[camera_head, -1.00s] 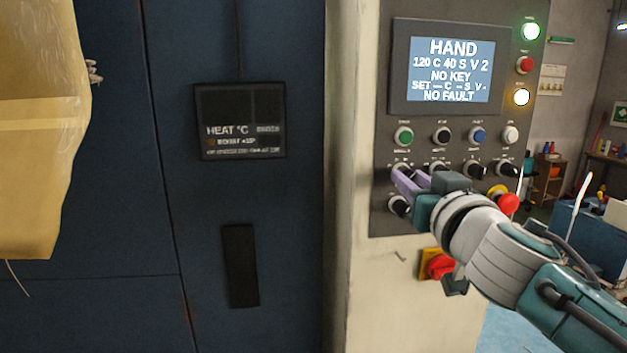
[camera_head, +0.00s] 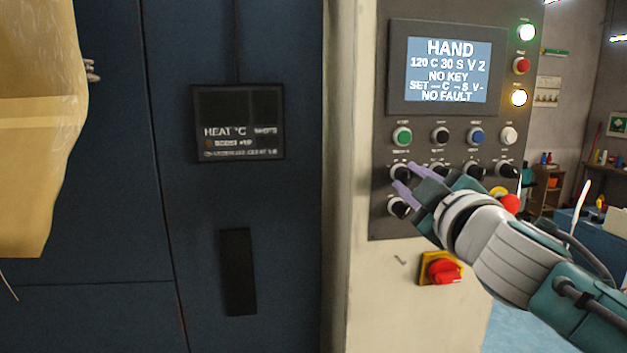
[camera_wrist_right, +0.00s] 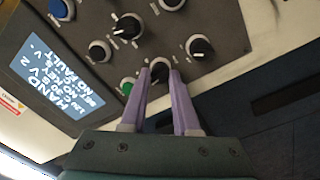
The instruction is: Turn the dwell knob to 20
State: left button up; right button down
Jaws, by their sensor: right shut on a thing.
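The control panel's display (camera_head: 449,70) reads HAND, 120 C 30 S V 2, NO KEY, NO FAULT. My right gripper (camera_head: 400,179) reaches in from the right, its purple fingers shut around the black-and-white knob (camera_head: 399,171) at the left end of the knob row, below the green button. In the right wrist view this knob (camera_wrist_right: 159,68) sits between the fingertips, partly hidden. Its label is too small to read, but the seconds reading fits the dwell knob. My left gripper is out of view.
Another knob (camera_head: 397,206) lies just below the held one, and more knobs (camera_head: 472,170) stand to its right. A red emergency button (camera_head: 510,204) and a red rotary switch (camera_head: 441,269) are near my right arm. A yellowish sheet (camera_head: 38,130) hangs at far left.

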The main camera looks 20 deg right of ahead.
jog(key=shift+n, duration=1.2)
jog(key=c, duration=0.7)
grip_release()
jog(key=shift+o, duration=0.2)
jog(key=b+v, duration=0.2)
jog(key=v, duration=0.8)
jog(key=shift+d, duration=0.15)
jog(key=shift+f, duration=0.1)
